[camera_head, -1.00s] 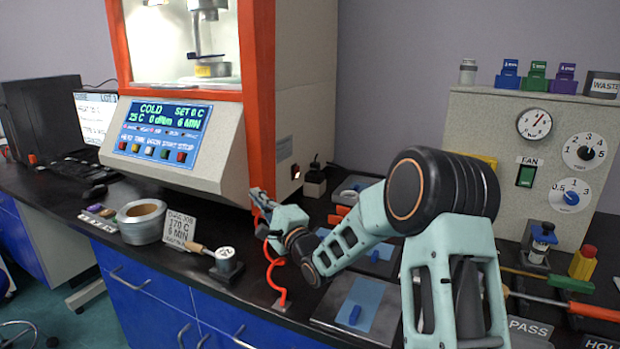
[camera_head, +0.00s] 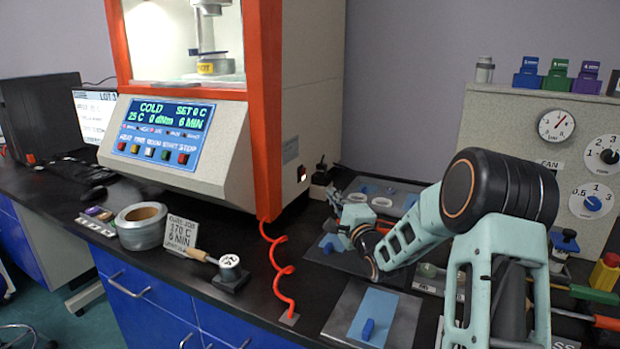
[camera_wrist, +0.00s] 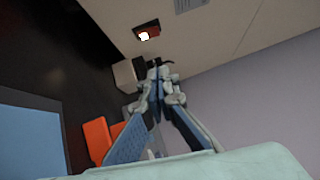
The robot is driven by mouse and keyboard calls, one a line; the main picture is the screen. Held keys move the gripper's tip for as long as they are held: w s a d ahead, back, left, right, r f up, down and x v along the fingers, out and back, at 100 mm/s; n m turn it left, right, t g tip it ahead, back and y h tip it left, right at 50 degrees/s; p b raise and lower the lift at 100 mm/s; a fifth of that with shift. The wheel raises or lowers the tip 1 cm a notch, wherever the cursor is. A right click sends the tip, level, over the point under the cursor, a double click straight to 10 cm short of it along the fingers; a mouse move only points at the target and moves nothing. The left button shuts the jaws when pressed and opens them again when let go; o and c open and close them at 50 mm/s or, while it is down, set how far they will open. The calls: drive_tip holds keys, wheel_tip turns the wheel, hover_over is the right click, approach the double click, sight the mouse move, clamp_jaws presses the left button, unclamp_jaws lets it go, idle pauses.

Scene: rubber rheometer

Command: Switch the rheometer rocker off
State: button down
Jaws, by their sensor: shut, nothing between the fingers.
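The rheometer (camera_head: 225,150) is a grey and orange machine with a lit display reading COLD. Its rocker (camera_head: 301,173) is a small dark switch with a red part, low on the right side wall. In the wrist view the rocker (camera_wrist: 146,32) shows a dark red housing with a bright white spot. My gripper (camera_head: 334,196) is right of the rocker and apart from it, above the bench. In the wrist view its shut, empty fingers (camera_wrist: 156,68) point toward the side wall, with the rocker beyond the tips.
A dark-topped pale block (camera_head: 319,185) stands by the side wall below the rocker. A red coiled cord (camera_head: 280,270) hangs at the bench front. A mat with a blue sheet (camera_head: 378,310) lies front right. A grey panel (camera_head: 520,120) with dials stands right.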

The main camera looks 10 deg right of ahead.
drive_tip(key=b, duration=0.1)
approach(304, 171)
drive_tip(key=w+d, duration=0.3)
drive_tip(key=w, duration=0.2)
drive_tip(key=a, duration=0.1)
drive_tip(key=w+a, duration=0.1)
drive_tip(key=a+b, duration=0.1)
drive_tip(key=shift+w+a+r, duration=0.2)
drive_tip(key=shift+w, duration=0.15)
drive_tip(key=shift+r, duration=0.1)
drive_tip(key=shift+w+a+r+n+g+p, duration=0.15)
drive_tip(key=shift+a+r+n+g+p, duration=0.25)
drive_tip(key=shift+p, duration=0.45)
drive_tip(key=shift+d+f, duration=0.1)
drive_tip(key=shift+f, duration=0.15)
drive_tip(key=shift+s, duration=0.25)
drive_tip(key=s+d, duration=0.2)
drive_tip(key=s, duration=0.9)
drive_tip(key=shift+d, duration=0.3)
